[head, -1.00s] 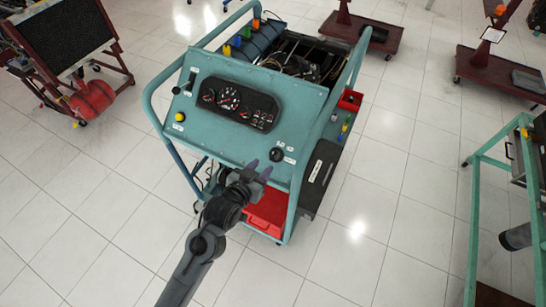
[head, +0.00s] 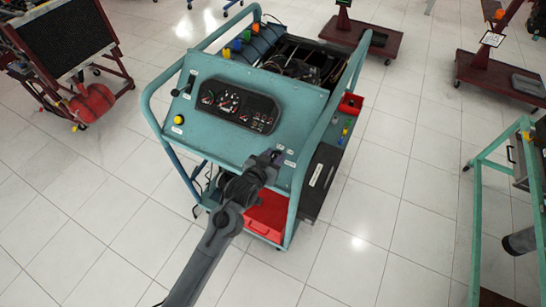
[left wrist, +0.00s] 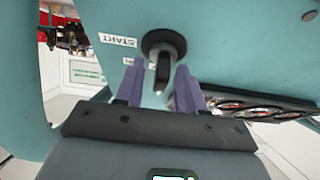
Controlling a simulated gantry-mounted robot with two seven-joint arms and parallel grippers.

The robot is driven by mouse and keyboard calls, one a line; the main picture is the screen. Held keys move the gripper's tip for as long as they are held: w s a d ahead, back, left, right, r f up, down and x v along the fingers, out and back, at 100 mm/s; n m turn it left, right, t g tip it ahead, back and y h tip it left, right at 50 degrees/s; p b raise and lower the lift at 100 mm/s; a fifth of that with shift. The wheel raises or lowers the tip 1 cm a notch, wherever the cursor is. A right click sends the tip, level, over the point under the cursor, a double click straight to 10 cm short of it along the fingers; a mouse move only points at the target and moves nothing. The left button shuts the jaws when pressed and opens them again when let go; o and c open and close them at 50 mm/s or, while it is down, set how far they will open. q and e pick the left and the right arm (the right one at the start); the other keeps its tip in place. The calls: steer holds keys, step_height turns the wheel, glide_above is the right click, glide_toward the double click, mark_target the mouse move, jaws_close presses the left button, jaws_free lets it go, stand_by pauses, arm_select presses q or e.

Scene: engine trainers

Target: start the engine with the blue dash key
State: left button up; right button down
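The blue-green dash panel (head: 225,140) of the engine trainer slopes toward me in the head view. In the left wrist view, its key switch (left wrist: 163,43) has a round black collar and a dark grey key (left wrist: 162,72) standing out from it; the key does not look blue. My right gripper is not in view.
A gauge cluster (head: 236,107) and a yellow button (head: 178,120) are on the panel. A tube frame (head: 322,125) runs around the trainer. A red box (head: 268,215) is below the panel. Other stands are at the sides, with clear tiled floor between.

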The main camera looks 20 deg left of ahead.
arm_select(q)
jaws_close()
